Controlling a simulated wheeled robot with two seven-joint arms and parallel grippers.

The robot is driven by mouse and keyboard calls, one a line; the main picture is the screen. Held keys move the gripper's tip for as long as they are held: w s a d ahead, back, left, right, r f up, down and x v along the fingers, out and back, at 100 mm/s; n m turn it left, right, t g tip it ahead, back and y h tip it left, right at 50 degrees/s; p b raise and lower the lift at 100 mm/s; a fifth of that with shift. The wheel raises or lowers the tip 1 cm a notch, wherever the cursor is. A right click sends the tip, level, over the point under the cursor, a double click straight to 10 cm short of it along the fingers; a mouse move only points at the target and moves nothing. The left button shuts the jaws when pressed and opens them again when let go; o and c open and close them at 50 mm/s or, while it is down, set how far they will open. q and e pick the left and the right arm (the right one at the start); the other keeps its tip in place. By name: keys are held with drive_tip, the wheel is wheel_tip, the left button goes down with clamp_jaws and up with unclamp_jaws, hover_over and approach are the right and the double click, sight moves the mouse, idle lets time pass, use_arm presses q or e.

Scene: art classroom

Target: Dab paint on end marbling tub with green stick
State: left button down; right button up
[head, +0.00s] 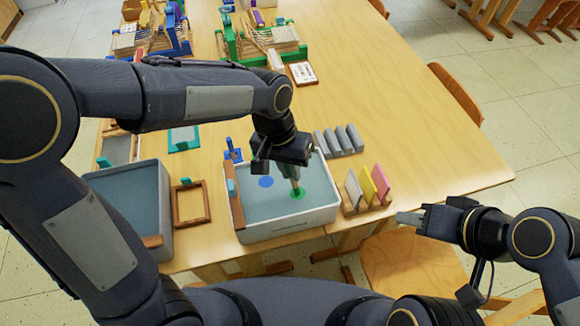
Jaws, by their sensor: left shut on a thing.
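A grey-white marbling tub (290,230) filled with grey-blue liquid stands at the table's front edge, right of a second tub (125,175). A blue paint spot (265,182) and a green paint spot (297,194) lie on its surface. My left gripper (289,168) is over this tub, shut on the green stick (296,186), which points down with its lower end at the green spot. Whether its tip touches the surface is hard to tell. The gripper hides the stick's upper part. My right gripper (408,218) is off to the right, apart from the tubs, its jaw gap unclear.
A rack with white, yellow and pink upright pieces (367,188) stands just right of the tub. Grey blocks (339,140) lie behind it. A wooden frame (191,204) lies between the tubs. Coloured racks (262,38) stand at the back. The table's right half is clear.

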use_arm(q)
drive_tip(key=shift+r+p, duration=4.3)
drive_tip(key=shift+r, duration=0.75)
drive_tip(key=shift+f, duration=0.1)
